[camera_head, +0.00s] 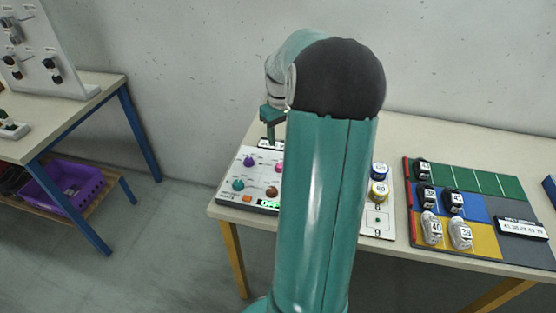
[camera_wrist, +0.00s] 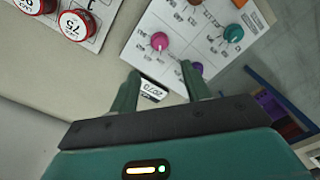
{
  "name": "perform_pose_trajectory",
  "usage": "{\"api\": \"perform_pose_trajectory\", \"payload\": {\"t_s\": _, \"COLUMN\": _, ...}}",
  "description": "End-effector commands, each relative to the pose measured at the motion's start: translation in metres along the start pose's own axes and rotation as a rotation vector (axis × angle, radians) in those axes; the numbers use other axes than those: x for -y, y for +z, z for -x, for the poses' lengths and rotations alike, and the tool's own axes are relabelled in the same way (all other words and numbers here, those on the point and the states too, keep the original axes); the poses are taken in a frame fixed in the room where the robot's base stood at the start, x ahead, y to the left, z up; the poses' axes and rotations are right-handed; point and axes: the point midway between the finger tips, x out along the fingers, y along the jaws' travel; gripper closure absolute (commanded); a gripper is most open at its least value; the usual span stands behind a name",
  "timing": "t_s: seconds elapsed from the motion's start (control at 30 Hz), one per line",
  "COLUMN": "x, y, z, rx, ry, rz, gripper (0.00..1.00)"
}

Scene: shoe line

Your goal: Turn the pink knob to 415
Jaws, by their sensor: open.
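The pink knob (camera_wrist: 159,41) stands on a white control panel (camera_wrist: 137,42) in the wrist view, a little beyond my open fingertips. In the head view the pink knob (camera_head: 278,168) shows at the edge of my arm, which hides part of the panel (camera_head: 234,169). My gripper (camera_wrist: 160,78) is open and empty, its two fingers apart and not touching the knob. In the head view my gripper (camera_head: 271,130) is above the back edge of the panel. A green lit display (camera_head: 270,205) sits at the panel's front; its digits cannot be read.
A purple knob (camera_head: 249,161), a teal knob (camera_head: 238,185) and a brown knob (camera_head: 271,191) share the panel. A small label block (camera_wrist: 152,91) lies by the fingers. Round red-rimmed pieces (camera_wrist: 76,24) stand on a board nearby. A coloured shoe mat (camera_head: 408,208) lies to the right.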

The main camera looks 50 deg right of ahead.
Motion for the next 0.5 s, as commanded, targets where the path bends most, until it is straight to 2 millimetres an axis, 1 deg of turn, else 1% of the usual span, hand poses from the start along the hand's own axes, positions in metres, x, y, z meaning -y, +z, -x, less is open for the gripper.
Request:
{"api": "perform_pose_trajectory", "payload": {"t_s": 0.03, "x": 0.000, "y": 0.001, "z": -0.011, "rx": 0.005, "ry": -0.003, "rz": -0.001, "gripper": 0.52}}
{"api": "perform_pose_trajectory", "payload": {"t_s": 0.3, "x": 0.001, "y": 0.001, "z": -0.065, "rx": 0.004, "ry": -0.004, "rz": 0.001, "gripper": 0.52}}
{"api": "perform_pose_trajectory", "payload": {"t_s": 0.5, "x": 0.001, "y": -0.001, "z": -0.098, "rx": 0.003, "ry": -0.002, "rz": 0.003, "gripper": 0.52}}
